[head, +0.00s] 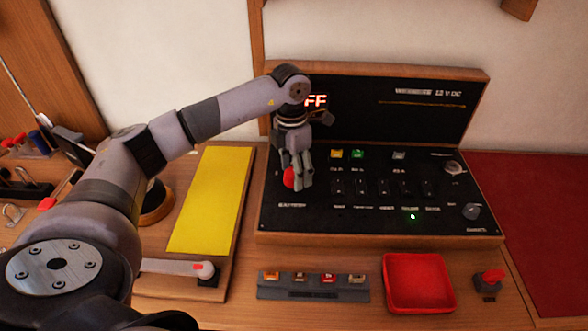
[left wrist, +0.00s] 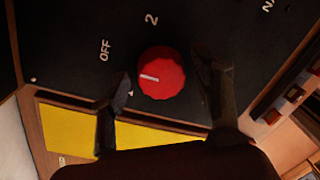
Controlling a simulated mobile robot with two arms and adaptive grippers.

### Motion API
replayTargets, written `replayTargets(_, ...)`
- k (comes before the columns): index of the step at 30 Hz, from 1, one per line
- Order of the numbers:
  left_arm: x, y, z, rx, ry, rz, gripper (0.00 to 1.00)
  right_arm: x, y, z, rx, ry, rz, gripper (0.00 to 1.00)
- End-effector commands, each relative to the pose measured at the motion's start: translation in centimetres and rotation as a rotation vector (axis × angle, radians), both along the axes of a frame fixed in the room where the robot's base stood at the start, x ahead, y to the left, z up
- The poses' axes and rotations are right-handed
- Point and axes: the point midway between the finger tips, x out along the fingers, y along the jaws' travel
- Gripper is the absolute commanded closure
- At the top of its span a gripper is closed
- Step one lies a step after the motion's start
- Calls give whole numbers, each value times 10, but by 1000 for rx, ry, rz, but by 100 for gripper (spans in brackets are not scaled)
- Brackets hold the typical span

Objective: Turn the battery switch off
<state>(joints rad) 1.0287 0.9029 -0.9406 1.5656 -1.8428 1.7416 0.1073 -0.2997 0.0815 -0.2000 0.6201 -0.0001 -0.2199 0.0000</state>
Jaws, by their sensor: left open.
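The battery switch is a red round knob (head: 288,179) at the left of the black panel (head: 380,215), partly hidden by my left gripper (head: 298,174). In the left wrist view the knob (left wrist: 168,70) sits between the two dark fingers, which are open with visible gaps on both sides. The knob's white line points left, roughly toward the OFF label (left wrist: 104,50); a "2" label (left wrist: 151,19) stands above. The lit display (head: 316,101) shows red "FF", its left part hidden by my arm. My right gripper is not in view.
Small switches and a green light (head: 412,216) are right of the knob. A yellow pad (head: 210,200) lies left. In front are a fuse strip (head: 313,287), a red tray (head: 387,290) and a small red-topped switch (head: 489,280). A red mat (head: 535,220) lies right.

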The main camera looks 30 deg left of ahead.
Motion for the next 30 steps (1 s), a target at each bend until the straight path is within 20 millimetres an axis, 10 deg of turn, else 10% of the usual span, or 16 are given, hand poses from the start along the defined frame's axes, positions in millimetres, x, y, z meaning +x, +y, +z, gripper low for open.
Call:
replayTargets(11,1,0,5,-1,-2,0,40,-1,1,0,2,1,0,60)
replayTargets(30,3,6,114,0,-1,1,40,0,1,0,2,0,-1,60)
